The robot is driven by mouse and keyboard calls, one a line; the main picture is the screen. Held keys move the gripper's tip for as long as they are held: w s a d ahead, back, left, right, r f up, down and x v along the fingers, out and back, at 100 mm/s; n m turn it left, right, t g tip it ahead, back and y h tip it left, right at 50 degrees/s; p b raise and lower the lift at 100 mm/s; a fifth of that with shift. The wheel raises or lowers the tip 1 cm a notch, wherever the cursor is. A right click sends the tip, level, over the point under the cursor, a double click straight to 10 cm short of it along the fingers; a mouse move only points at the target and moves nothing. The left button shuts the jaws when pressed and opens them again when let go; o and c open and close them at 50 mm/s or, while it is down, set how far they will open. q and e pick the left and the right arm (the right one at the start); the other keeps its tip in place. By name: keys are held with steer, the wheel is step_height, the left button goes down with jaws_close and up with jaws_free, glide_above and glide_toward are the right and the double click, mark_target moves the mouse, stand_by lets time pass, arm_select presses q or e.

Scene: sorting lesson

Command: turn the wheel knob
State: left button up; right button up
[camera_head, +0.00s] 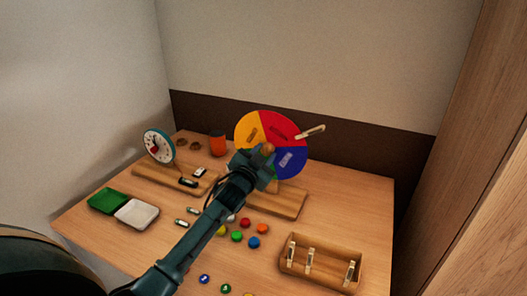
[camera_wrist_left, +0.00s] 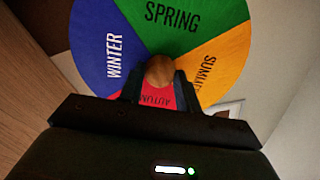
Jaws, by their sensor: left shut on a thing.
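The season wheel (camera_head: 280,124) stands upright at the back of the table, with yellow, red and blue sectors showing. A clothespin (camera_head: 311,131) sits at its right edge. The round wooden wheel knob (camera_head: 268,149) is at the wheel's centre. My left gripper (camera_head: 263,157) is shut on the knob, and my arm hides the wheel's lower part. In the left wrist view the knob (camera_wrist_left: 160,70) is between my two fingertips (camera_wrist_left: 159,82). There the green SPRING sector is above the knob, and the red AUTUMN sector is partly hidden behind the gripper.
A wooden tray (camera_head: 321,280) with clothespins is at the front right. A teal dial (camera_head: 158,146) and an orange cup (camera_head: 217,143) are at the back left. Green (camera_head: 108,200) and white (camera_head: 137,214) trays lie left. Coloured buttons (camera_head: 262,229) lie around my arm.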

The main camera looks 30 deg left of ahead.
arm_select(q)
steer(key=m+p, duration=0.1)
steer(key=m, duration=0.5)
steer(key=shift+m, duration=0.3)
steer(key=m, duration=0.5)
steer(key=shift+p, duration=0.35)
steer(key=shift+m, duration=0.4)
steer(key=o, duration=1)
steer(key=s, duration=1.3)
steer(key=shift+s+d, duration=0.1)
steer(key=shift+d, duration=0.25)
